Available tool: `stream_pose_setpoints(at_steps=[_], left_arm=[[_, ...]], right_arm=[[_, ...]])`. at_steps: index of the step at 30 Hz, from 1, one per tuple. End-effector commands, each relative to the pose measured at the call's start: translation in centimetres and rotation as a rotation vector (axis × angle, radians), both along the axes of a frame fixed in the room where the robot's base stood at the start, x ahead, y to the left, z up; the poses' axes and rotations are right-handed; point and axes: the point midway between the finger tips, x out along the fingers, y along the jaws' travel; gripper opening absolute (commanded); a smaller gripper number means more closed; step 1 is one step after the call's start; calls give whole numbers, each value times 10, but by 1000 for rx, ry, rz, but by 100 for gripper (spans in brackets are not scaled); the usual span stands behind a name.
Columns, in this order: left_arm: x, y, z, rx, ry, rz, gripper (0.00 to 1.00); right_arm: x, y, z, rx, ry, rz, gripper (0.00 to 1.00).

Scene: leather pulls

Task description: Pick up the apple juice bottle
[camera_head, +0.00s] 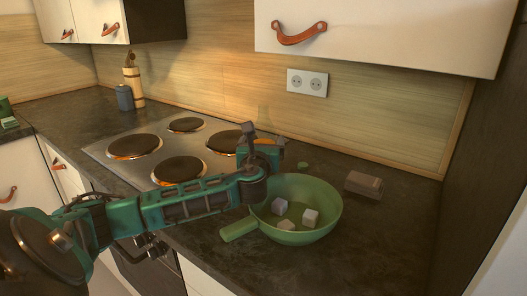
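My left arm reaches from the lower left across the stove's front edge, and my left gripper (262,145) is at the back of the counter, behind the green pan. A faint, pale see-through shape (263,114) shows just above and behind the gripper against the wood wall. It may be the top of the apple juice bottle, but I cannot make out a label or its body. The gripper and wrist hide what is below it. I cannot tell whether the fingers are around it or apart. My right gripper is not in view.
A green pan (322,220) with several pale cubes stands at the counter's front, close to my wrist. A stovetop (150,180) with several burners is left of it. A brown box (363,184) lies right. A wooden mill (133,82) and grey container (124,97) stand at the back left.

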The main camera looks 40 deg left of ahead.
Motion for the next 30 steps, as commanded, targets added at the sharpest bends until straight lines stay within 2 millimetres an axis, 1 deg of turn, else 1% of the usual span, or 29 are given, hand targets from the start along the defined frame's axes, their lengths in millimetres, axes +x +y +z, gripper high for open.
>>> stream_pose_setpoints(at_steps=[1,2,23,24,30], left_arm=[[0,0,0,0,0,0,84],[0,0,0,0,0,0,81],[0,0,0,1,1,0,14],[0,0,3,4,-6,1,12],[0,0,4,3,-6,1,12]], right_arm=[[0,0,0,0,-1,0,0],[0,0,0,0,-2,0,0],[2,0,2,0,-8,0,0],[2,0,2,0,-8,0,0],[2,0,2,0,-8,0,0]])
